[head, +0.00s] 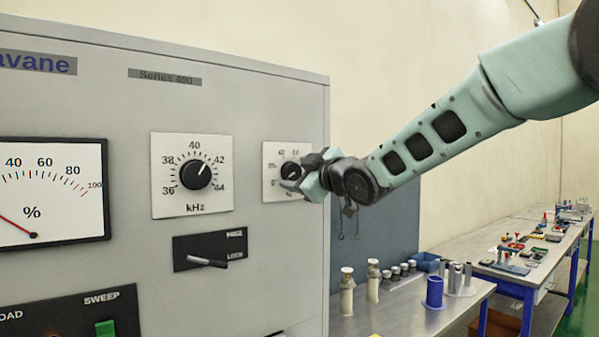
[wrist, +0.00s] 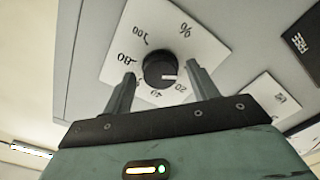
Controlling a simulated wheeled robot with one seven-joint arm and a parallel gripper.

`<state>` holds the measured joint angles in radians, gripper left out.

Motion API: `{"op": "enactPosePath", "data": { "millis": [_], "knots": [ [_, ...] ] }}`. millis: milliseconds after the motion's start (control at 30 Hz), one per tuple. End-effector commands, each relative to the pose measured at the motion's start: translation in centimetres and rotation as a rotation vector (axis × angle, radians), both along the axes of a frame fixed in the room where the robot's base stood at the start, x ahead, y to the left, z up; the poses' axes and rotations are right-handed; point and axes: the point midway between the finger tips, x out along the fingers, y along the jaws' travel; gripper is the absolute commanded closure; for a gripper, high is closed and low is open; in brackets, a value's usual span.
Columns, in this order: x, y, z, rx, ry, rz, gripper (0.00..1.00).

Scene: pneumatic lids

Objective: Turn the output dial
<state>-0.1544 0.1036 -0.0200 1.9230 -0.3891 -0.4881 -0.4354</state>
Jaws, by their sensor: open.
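The output dial is a black round knob on a white % plate (head: 268,190), at the panel's right side in the head view. In the wrist view the knob (wrist: 158,66) is in the middle, tilted with its scale, its white mark pointing right near the 20 end. My gripper (head: 308,176) is at the dial in the head view and partly covers the plate. In the wrist view its two fingers (wrist: 160,74) are apart, one on each side of the knob in the picture. Nothing is between them that I can see held; contact with the knob cannot be told.
Left of it on the panel are a kHz dial (head: 195,175), a lever switch (head: 208,260) and a % meter (head: 50,195). A metal bench (head: 400,318) with bottles and a blue cup (head: 434,292) stands at the right. The space before the panel looks clear.

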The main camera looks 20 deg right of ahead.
Motion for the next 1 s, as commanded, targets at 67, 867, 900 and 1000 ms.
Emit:
{"op": "enactPosePath", "data": {
  "millis": [67,867,900,1000],
  "knots": [
    [-0.01,0.00,-0.02,0.000,0.000,0.000,0.41],
    [-0.04,-0.01,-0.11,0.174,0.056,0.000,0.86],
    [-0.04,-0.01,-0.11,0.205,0.067,0.000,0.86],
    [-0.06,0.04,-0.11,0.292,0.095,0.001,0.86]
  ]
}}
